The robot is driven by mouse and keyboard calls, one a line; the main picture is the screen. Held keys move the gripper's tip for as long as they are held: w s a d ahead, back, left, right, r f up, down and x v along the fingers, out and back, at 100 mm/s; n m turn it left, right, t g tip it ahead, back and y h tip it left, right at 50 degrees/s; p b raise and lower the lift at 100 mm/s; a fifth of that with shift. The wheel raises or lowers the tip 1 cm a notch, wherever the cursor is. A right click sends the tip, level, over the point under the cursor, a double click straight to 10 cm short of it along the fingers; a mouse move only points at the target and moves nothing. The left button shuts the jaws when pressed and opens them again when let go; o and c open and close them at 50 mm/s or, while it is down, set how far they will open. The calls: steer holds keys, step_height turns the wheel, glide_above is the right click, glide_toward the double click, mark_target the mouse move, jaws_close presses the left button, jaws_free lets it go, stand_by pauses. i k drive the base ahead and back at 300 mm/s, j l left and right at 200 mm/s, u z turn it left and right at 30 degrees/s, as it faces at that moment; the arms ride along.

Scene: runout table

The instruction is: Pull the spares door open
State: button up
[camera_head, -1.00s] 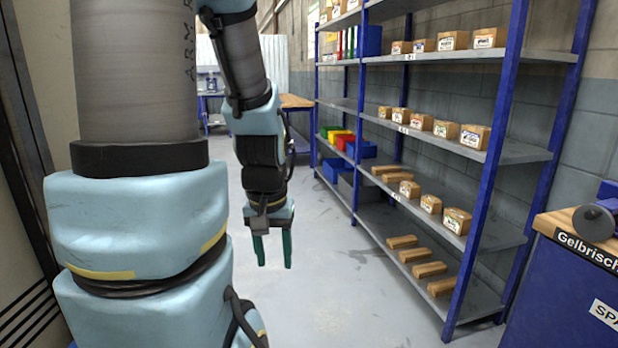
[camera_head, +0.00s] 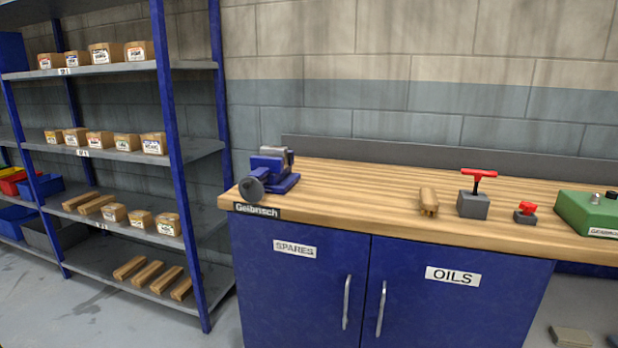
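The spares door (camera_head: 285,290) is the left blue door of a workbench cabinet, under a white SPARES label (camera_head: 294,249). It looks shut, flush with the oils door beside it. Its upright metal handle (camera_head: 346,302) is near its right edge. The oils door (camera_head: 450,310) has a similar handle (camera_head: 381,308) near its left edge. The lower parts of both doors are cut off by the picture's bottom edge. My gripper and arm are outside this view.
The wooden benchtop (camera_head: 370,190) carries a blue vise (camera_head: 270,172), a small wooden piece (camera_head: 428,201), red-handled tools (camera_head: 474,195) and a green box (camera_head: 590,213). A blue shelf rack (camera_head: 170,150) with cartons stands left. Grey floor (camera_head: 90,310) shows at lower left.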

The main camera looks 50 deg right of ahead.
mark_target(300, 285)
steer(key=z, duration=1.3)
steer(key=i+l+u, duration=0.1)
steer(key=i, duration=0.05)
